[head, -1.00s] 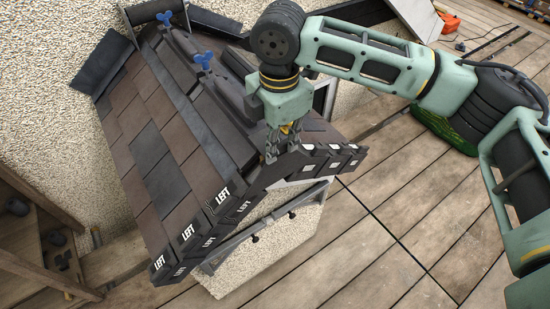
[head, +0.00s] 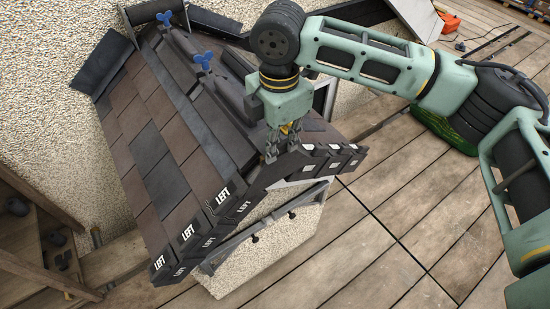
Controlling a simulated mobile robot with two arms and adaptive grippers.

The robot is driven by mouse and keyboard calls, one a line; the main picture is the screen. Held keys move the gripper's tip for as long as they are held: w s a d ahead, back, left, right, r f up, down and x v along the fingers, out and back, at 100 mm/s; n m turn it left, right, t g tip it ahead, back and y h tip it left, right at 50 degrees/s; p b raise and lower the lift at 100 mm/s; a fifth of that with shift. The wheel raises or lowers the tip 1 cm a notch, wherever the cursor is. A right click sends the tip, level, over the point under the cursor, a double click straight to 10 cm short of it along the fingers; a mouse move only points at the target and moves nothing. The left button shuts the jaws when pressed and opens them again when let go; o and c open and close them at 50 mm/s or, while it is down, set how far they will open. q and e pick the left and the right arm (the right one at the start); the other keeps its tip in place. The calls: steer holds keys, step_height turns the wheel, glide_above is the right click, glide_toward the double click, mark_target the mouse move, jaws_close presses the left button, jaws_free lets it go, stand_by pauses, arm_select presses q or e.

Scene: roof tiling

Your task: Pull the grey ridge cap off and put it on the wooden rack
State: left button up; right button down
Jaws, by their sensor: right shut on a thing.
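The roof ridge runs from the upper left towards the front gable, with dark grey ridge caps (head: 230,92) along it. My right gripper (head: 272,153) points down at the front end of the ridge. It is shut on the grey ridge cap (head: 286,164) at that end, which still sits at the gable peak. The fingers and gripper body hide part of this cap. The wooden rack (head: 40,263) stands at the lower left, cut by the picture edge, with several small dark pieces on its shelves. My left gripper is not in view.
Blue wing screws (head: 203,60) stand on the ridge farther back. Black verge tiles (head: 222,198), several marked LEFT, line the gable edge. Brown and grey tiles (head: 150,148) cover the left slope. The plank floor (head: 400,215) is clear at the right front.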

steer(key=shift+s+d+r+p, duration=0.15)
steer(key=shift+s+d+p, duration=0.5)
steer(key=shift+s+p, duration=0.2)
stand_by(0.6)
steer(key=shift+s+d+p, duration=0.55)
steer(key=shift+s, duration=0.25)
steer(key=shift+s+d+p, duration=0.6)
steer(key=shift+s, duration=0.2)
steer(key=shift+s+d+p, duration=0.55)
steer(key=shift+s, duration=0.25)
steer(key=shift+s+d+r+p, duration=0.45)
steer(key=shift+s+r+p, duration=0.3)
steer(key=shift+p, duration=0.4)
steer(key=shift+s+d+r+p, duration=0.5)
steer(key=shift+r+p, duration=0.3)
steer(key=shift+p, duration=0.3)
